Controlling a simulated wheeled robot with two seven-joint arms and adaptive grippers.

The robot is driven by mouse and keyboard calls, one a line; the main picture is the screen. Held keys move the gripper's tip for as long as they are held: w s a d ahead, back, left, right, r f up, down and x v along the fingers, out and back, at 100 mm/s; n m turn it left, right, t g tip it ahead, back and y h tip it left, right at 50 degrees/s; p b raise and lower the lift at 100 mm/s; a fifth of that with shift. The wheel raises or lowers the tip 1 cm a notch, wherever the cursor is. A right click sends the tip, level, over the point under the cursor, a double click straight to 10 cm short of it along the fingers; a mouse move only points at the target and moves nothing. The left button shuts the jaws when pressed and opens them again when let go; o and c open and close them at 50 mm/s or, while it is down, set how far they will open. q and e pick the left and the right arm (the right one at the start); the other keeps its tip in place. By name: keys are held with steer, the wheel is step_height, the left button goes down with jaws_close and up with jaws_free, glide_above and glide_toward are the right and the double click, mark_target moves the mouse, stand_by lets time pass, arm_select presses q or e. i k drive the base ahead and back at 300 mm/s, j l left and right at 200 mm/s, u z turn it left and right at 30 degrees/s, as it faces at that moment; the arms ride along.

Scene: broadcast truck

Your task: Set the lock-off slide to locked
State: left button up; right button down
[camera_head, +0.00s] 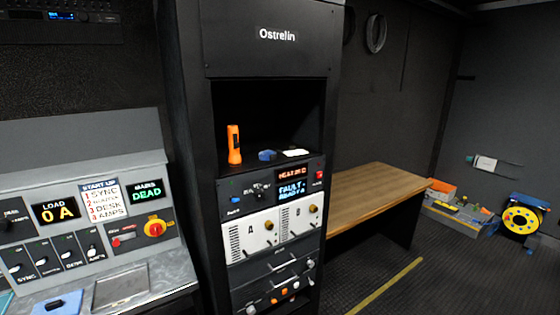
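I cannot make out for certain which control is the lock-off slide. On the sloped grey console at the left, a small red control (117,241) sits beside a red and yellow rotary switch (154,228). The lettering by the red control is too small to read, so its position is unclear. Above the rotary switch a green display (148,190) reads MAINS DEAD. An amber display (56,211) reads LOAD 0 A. Neither of my grippers shows in the head view.
Several switches, labelled SYNC and others, line the console below the displays. The Ostrelin rack (268,39) stands in the middle, with an orange torch (234,145) on its shelf and a FAULT display (292,188). A wooden bench (375,193) and a yellow cable reel (521,220) are at right.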

mark_target(117, 240)
steer(key=u, duration=1.3)
